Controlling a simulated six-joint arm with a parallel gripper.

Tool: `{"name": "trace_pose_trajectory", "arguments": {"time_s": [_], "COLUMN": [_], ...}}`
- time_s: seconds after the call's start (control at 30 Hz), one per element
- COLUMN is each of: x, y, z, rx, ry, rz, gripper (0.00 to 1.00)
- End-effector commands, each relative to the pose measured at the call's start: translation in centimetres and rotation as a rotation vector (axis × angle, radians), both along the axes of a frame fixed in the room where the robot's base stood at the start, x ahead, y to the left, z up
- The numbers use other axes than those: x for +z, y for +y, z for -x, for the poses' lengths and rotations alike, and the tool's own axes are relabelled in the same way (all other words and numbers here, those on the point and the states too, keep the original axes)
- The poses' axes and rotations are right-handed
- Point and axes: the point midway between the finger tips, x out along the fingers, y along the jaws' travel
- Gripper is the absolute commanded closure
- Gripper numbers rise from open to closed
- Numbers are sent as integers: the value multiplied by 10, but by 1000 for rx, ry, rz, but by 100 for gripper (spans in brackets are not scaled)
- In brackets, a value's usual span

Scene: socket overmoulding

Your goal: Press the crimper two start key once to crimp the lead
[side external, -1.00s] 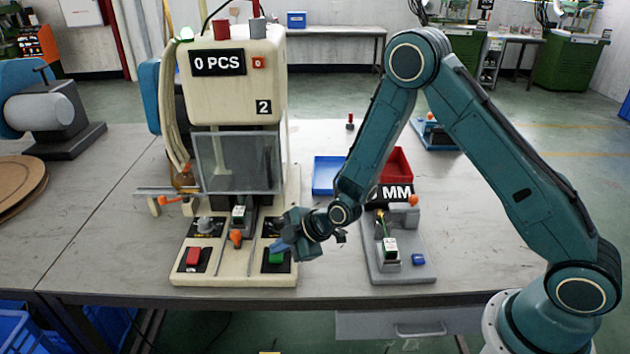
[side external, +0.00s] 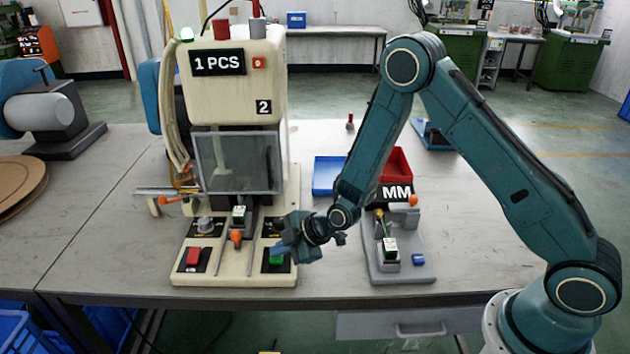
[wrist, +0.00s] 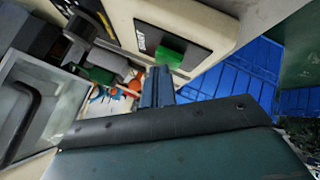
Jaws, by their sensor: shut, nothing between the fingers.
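The crimper two (side external: 235,80) is a cream machine marked 2, and its display reads 1 PCS. Its green start key (side external: 276,260) sits on a black plate at the front right of the base. It also shows in the wrist view (wrist: 173,52). In the wrist view the shut fingers (wrist: 157,85) point toward the key's edge. A lead part (side external: 239,216) sits in the crimper's nest behind a clear guard.
A red key (side external: 194,256) sits at the base's front left. A grey fixture (side external: 400,273) with a similar part stands to the right. Blue (side external: 326,176) and red (side external: 398,163) bins lie behind my forearm. The table's front edge is close to the crimper.

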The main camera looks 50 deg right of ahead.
Motion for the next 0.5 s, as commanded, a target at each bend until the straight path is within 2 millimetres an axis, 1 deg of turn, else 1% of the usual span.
{"name": "trace_pose_trajectory", "arguments": {"time_s": [0.3, 0.5], "x": [0, 5], "y": [0, 0], "z": [1, 0], "rx": [0, 0], "ry": [3, 1], "rz": [1, 1], "gripper": [100, 100]}}
